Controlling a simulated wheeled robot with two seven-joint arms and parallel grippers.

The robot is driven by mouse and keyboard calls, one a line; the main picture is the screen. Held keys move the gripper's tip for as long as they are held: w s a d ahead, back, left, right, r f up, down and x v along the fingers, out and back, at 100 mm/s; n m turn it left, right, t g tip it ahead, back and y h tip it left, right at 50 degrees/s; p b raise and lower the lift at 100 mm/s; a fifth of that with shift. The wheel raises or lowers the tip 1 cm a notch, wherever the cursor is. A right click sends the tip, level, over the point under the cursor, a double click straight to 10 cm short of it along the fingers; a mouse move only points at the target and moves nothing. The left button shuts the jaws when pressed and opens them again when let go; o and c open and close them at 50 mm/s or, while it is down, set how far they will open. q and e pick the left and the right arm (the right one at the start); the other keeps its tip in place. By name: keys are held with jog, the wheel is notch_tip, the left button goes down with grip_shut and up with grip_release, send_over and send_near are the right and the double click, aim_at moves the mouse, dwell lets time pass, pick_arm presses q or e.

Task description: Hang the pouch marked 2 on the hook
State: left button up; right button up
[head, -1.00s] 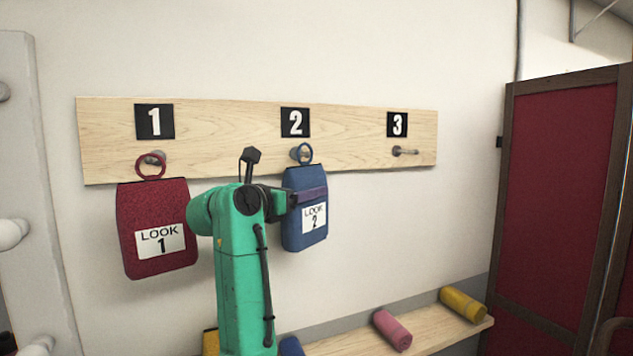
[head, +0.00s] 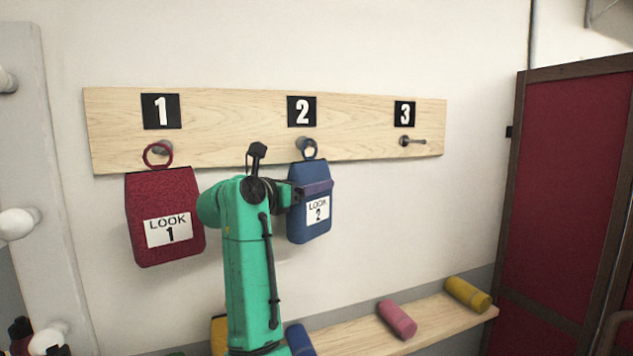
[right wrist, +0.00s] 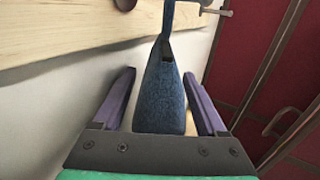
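The blue pouch marked 2 (head: 309,222) hangs upright under the sign 2, with a white LOOK 2 label. Its ring (head: 313,158) is up at hook 2 (head: 300,143) and appears to be around it; the overlap makes this hard to confirm. My right gripper (head: 318,187) reaches in from the left, one purple finger across the pouch's front. In the right wrist view the pouch (right wrist: 162,95) stands between the two fingers (right wrist: 159,73), with gaps beside it, so the gripper looks open. My left gripper is out of view.
The wooden board (head: 240,105) also bears hook 1 with the red pouch (head: 165,200) and the empty hook 3 (head: 412,141). A shelf (head: 360,335) below holds pink (head: 397,319) and yellow (head: 467,294) rolls. A red panel (head: 565,190) stands at the right.

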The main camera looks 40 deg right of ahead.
jog(key=shift+o, duration=0.3)
jog(key=shift+a+f, duration=0.15)
jog(key=shift+a, duration=0.15)
jog(key=s+a+b, duration=0.3)
jog(key=a+b, duration=0.2)
jog(key=a, duration=0.8)
jog(key=shift+a, duration=0.3)
